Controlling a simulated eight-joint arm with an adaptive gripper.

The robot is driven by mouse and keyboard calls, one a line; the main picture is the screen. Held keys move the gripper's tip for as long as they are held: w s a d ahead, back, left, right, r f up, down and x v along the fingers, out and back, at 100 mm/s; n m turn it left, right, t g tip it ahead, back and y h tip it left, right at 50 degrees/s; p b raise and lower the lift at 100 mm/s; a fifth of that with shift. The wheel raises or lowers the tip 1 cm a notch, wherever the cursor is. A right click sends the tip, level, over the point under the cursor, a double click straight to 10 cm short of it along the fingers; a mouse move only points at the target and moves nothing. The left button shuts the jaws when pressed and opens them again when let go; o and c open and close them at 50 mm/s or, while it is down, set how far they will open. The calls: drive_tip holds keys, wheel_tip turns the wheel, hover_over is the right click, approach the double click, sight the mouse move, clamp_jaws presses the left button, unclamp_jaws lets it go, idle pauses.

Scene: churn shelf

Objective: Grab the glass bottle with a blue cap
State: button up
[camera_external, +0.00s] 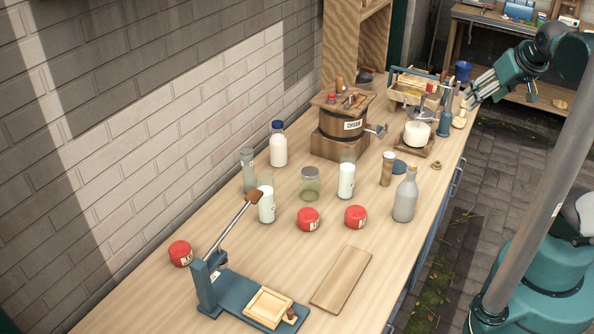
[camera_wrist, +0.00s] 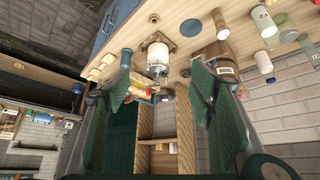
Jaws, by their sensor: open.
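The glass bottle with a blue cap (camera_external: 278,146) stands upright on the wooden bench near the brick wall, left of the churn. It looks filled with white. In the wrist view, what looks like this bottle (camera_wrist: 264,62) is small, at the right beyond the churn. My gripper (camera_external: 474,91) is over the far right end of the bench, well away from the bottle. In the wrist view my gripper (camera_wrist: 158,66) has its two fingers spread wide, with nothing held between them.
The wooden churn (camera_external: 342,127) stands right of the bottle. Two milk-filled glasses (camera_external: 266,205), (camera_external: 346,180), a clear jar (camera_external: 310,184) and a grey bottle (camera_external: 405,197) stand in front. Red-lidded jars (camera_external: 308,219) and a lever press (camera_external: 210,285) are nearer. A bare board (camera_external: 341,279) lies right of the press.

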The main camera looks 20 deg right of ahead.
drive_tip(key=w+a+r+n+g+y, duration=0.15)
drive_tip(key=w+a+r+n, duration=0.25)
drive_tip(key=w+a+r, duration=0.5)
drive_tip(key=n+g, duration=0.6)
drive_tip(key=n, duration=0.8)
hover_over(280, 135)
drive_tip(key=w, duration=0.2)
wheel_tip(280, 135, down, 8)
drive_tip(key=f, duration=2.4)
drive_tip(key=shift+d+f+p, duration=0.3)
drive_tip(key=shift+d+p, duration=0.05)
drive_tip(key=shift+f, duration=0.35)
drive_tip(key=shift+f, duration=0.1)
drive_tip(key=shift+a+f, duration=0.15)
drive_tip(key=shift+f, duration=1.05)
